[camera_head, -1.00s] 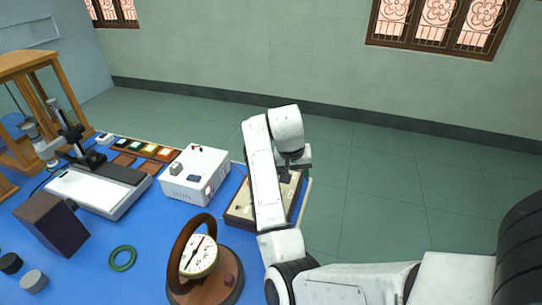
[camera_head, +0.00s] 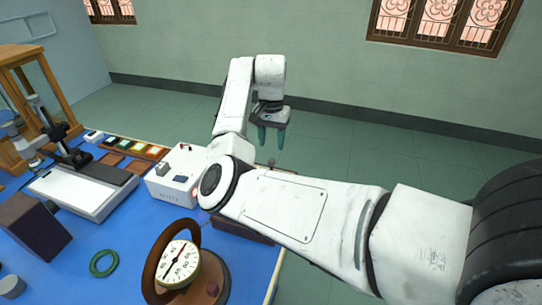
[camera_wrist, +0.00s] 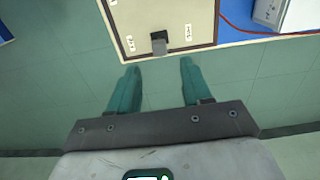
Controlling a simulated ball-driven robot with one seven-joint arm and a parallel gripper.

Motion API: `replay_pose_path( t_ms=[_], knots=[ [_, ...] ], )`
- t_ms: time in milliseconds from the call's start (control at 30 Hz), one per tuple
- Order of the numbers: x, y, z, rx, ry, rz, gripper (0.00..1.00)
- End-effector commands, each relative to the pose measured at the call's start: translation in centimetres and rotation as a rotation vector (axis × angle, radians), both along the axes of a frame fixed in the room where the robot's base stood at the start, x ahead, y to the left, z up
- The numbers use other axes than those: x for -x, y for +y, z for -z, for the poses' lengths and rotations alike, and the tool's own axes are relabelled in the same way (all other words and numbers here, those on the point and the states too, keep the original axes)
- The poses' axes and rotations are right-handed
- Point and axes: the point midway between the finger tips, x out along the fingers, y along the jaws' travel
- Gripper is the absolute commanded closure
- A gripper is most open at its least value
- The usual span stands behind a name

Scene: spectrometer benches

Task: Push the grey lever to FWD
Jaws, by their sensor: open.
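In the wrist view, a grey block-like lever (camera_wrist: 159,45) stands near the edge of a cream-topped, dark-edged board (camera_wrist: 175,15). A small white label lies on each side of it, too blurred to read. My gripper (camera_wrist: 158,66) is open and empty, its two teal fingers apart, with the lever ahead of the gap and not between them. In the head view, my gripper (camera_head: 272,140) hangs fingers down, raised beyond the table.
A white box (camera_head: 160,187) with knobs stands left of my arm. A red wire (camera_wrist: 240,28) runs beside the board. Green floor lies open beyond the table.

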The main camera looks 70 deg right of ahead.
Motion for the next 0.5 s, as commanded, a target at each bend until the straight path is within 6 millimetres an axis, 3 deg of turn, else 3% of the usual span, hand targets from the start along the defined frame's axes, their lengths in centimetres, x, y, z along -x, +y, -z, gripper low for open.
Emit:
replay_pose_path(
  t_ms=[233, 500],
  knots=[
    [0.1, 0.1, 4.4, -0.002, 0.001, 0.001, 0.51],
    [0.0, 0.0, 6.5, 0.0, 0.0, 0.0, 0.51]
  ],
)
